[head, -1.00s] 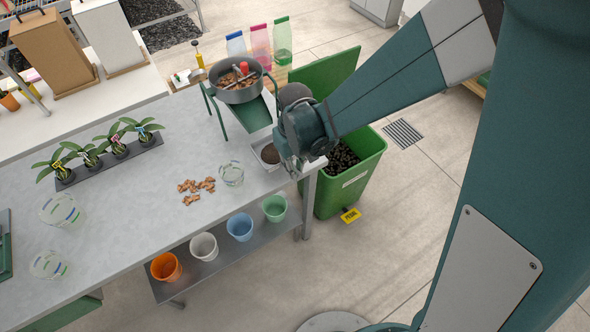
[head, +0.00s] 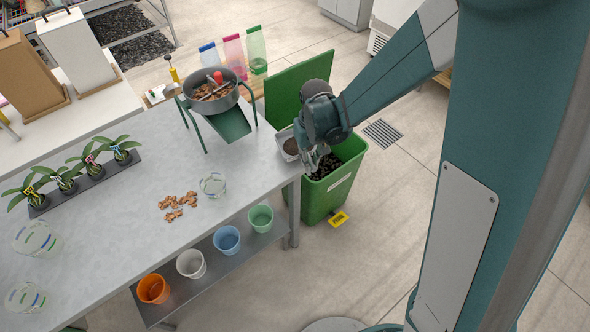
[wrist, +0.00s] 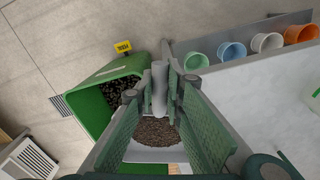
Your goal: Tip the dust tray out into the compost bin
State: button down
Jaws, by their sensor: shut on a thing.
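The dust tray (head: 285,147) is a small pale tray with dark brown dust in it. In the head view it is at the table's right end, partly hidden behind my gripper (head: 313,158). In the wrist view my gripper (wrist: 160,90) is shut on the tray's grey handle, and the brown dust (wrist: 152,132) lies in the pale tray (wrist: 150,155) below the fingers. The green compost bin (head: 328,188) stands on the floor at the table's right end, lid open, with dark contents. It also shows in the wrist view (wrist: 97,132), left of the tray.
A metal pan on a green stand (head: 212,95) is on the table near the tray. Brown chips (head: 178,205) and a clear cup (head: 213,184) lie nearer. Several coloured pots (head: 227,240) stand on the lower shelf. A yellow tag (head: 339,219) is at the bin's foot.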

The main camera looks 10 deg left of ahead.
jog(key=w+d+f+m+b, duration=0.15)
jog(key=w+d+f, duration=0.25)
jog(key=d, duration=0.4)
jog(key=w+d+f+m+b, duration=0.1)
jog(key=w+d+f+m, duration=0.2)
jog(key=d, duration=0.5)
jog(key=w+d+f+m+b, duration=0.15)
jog(key=w+d+f, duration=0.3)
jog(key=d, duration=0.45)
jog(key=w+a+f+b, duration=0.2)
jog(key=w+a+b, duration=0.2)
jog(key=a, duration=0.6)
jog(key=w+a+f+b, duration=0.3)
jog(key=w+a, duration=0.3)
jog(key=a, duration=0.3)
jog(key=w+a+f+b, duration=0.3)
jog(key=w+a+b, duration=0.2)
jog(key=a, duration=0.5)
jog(key=shift+a+n, duration=0.3)
jog(key=shift+d, duration=0.15)
jog(key=d+r+y+b, duration=0.1)
jog(key=d+y+b, duration=0.2)
jog(key=y, duration=1.2)
jog(key=shift+d+b, duration=0.4)
jog(key=shift+d, duration=1.3)
jog(key=shift+r, duration=0.1)
